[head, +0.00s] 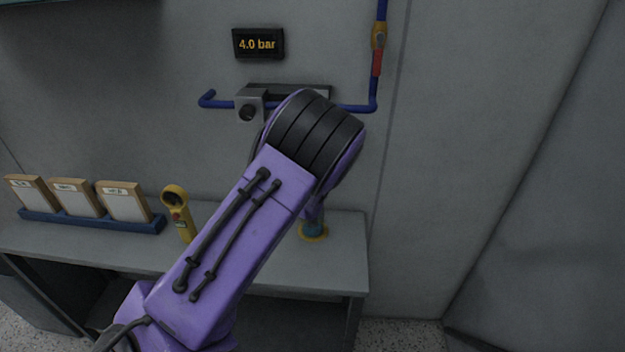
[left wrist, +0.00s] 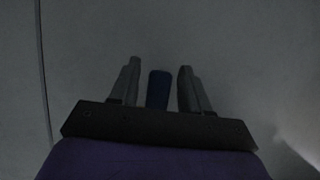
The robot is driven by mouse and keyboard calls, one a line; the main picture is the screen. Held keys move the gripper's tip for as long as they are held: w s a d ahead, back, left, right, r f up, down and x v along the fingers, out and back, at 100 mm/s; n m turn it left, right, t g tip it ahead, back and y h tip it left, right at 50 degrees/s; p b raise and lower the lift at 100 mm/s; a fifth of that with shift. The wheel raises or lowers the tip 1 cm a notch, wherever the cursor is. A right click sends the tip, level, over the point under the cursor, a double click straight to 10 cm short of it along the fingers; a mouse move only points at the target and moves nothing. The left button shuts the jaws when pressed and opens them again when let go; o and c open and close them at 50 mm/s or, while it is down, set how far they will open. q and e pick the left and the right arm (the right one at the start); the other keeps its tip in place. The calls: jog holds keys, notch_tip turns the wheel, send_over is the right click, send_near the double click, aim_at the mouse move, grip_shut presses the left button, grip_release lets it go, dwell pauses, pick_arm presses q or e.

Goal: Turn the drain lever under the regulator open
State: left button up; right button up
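The grey regulator block (head: 250,106) sits on the wall on a blue pipe (head: 222,103), under a display (head: 258,43) reading 4.0 bar. My purple left arm crosses the head view in front of the regulator's right side and the area below it. I cannot make out the drain lever in the head view; my arm covers much of that area. My left gripper (left wrist: 158,86) is hidden in the head view. In the left wrist view its two fingers are apart, with a dark blue bar (left wrist: 158,88) between them and gaps on both sides. I cannot tell whether this bar is the lever.
A yellow valve (head: 378,36) with a red handle (head: 376,63) is on the vertical pipe at right. The wall at right is bare.

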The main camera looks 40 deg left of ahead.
pick_arm(q)
jog(key=shift+d, duration=0.1)
jog(key=b+v, duration=0.2)
jog(key=v, duration=0.8)
jog(key=shift+s, duration=0.2)
jog(key=shift+d+r, duration=0.1)
